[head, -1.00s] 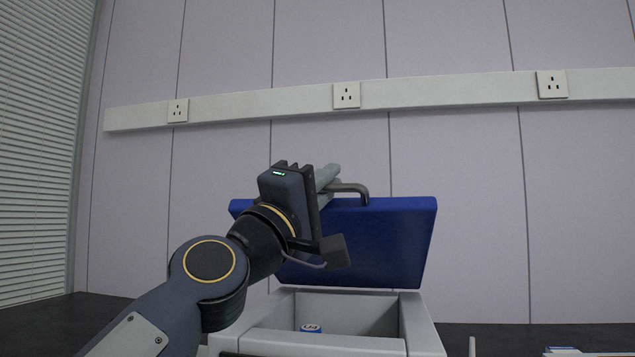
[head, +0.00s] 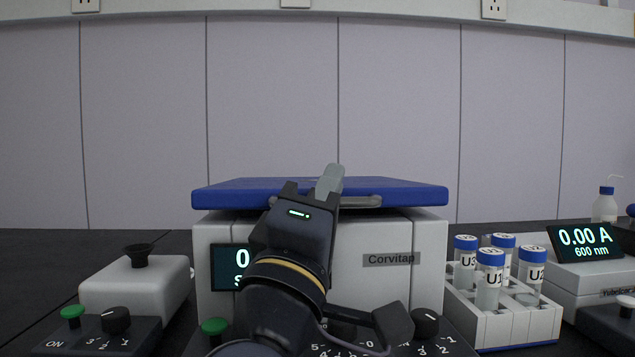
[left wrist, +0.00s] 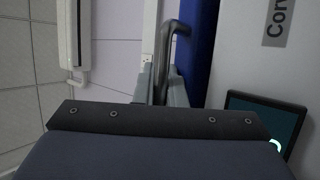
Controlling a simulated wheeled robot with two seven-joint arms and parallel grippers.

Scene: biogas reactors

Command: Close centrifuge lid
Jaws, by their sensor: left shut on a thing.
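The centrifuge (head: 420,240), a white box labelled Corvitap, stands in the middle of the head view. Its blue lid (head: 230,195) lies down over the top, almost level. I cannot tell whether it is fully seated. A grey bar handle (head: 365,201) runs along the lid's front edge. My left gripper (head: 328,190) is at this handle, in front of the lid, shut on it. In the left wrist view the handle (left wrist: 178,40) passes between the grey fingers (left wrist: 163,90), beside the blue lid (left wrist: 198,60). My right gripper is not in view.
A rack (head: 510,325) with several blue-capped tubes stands close to the right of the centrifuge. A photometer display (head: 585,241) is beyond it. A white device with a black funnel (head: 138,285) stands at the left. Control panels with knobs (head: 115,318) line the front.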

